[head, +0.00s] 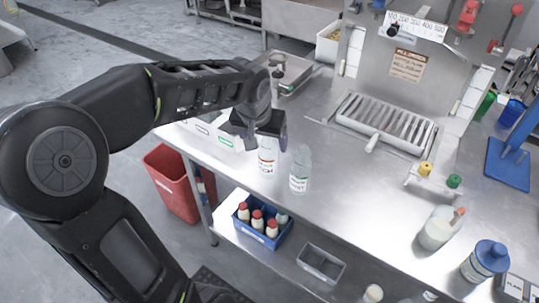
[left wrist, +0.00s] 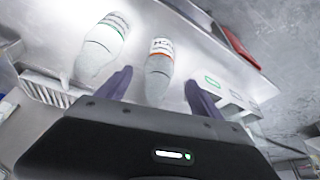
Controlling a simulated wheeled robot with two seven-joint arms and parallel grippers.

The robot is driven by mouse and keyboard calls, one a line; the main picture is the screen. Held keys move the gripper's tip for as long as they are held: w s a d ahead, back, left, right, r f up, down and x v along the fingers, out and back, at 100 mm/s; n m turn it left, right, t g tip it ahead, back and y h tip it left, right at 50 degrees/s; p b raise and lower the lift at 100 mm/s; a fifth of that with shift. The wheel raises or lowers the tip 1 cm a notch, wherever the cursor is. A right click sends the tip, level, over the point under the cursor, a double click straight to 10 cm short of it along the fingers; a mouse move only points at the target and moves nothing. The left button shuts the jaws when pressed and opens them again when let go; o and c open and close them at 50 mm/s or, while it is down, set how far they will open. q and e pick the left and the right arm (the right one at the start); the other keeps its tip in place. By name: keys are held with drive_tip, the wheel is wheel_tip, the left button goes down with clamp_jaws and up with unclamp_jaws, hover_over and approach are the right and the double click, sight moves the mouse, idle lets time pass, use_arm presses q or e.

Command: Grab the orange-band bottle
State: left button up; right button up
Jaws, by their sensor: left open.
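The orange-band bottle (head: 267,160) is white and stands upright on the steel table near its left edge. My left gripper (head: 262,133) is over its upper part and hides its top. In the left wrist view the orange-band bottle (left wrist: 160,70) lies between the two spread fingers of my left gripper (left wrist: 158,95), with gaps on both sides. The jaws are open; I see no grip on it. A similar bottle with a green band (head: 300,170) stands just right of it, and also shows in the left wrist view (left wrist: 103,45), outside the fingers. My right gripper is not in view.
White boxes with green marks (head: 224,143) stand left of the bottle. A slotted steel tray (head: 387,124) is at the back. A white flask (head: 437,230) and a blue-capped jar (head: 484,262) stand at right. The table's middle is clear. A red bin (head: 172,185) stands below.

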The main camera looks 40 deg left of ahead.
sight(269, 150)
use_arm(q)
drive_tip(key=shift+x, duration=0.8)
drive_tip(key=shift+p+x, duration=0.4)
drive_tip(key=shift+x, duration=2.25)
drive_tip(key=shift+w, duration=0.1)
drive_tip(key=shift+c, duration=0.4)
drive_tip(key=c, duration=1.3)
drive_tip(key=shift+r, duration=0.2)
wheel_tip(269, 150, up, 10)
drive_tip(key=shift+f, duration=0.1)
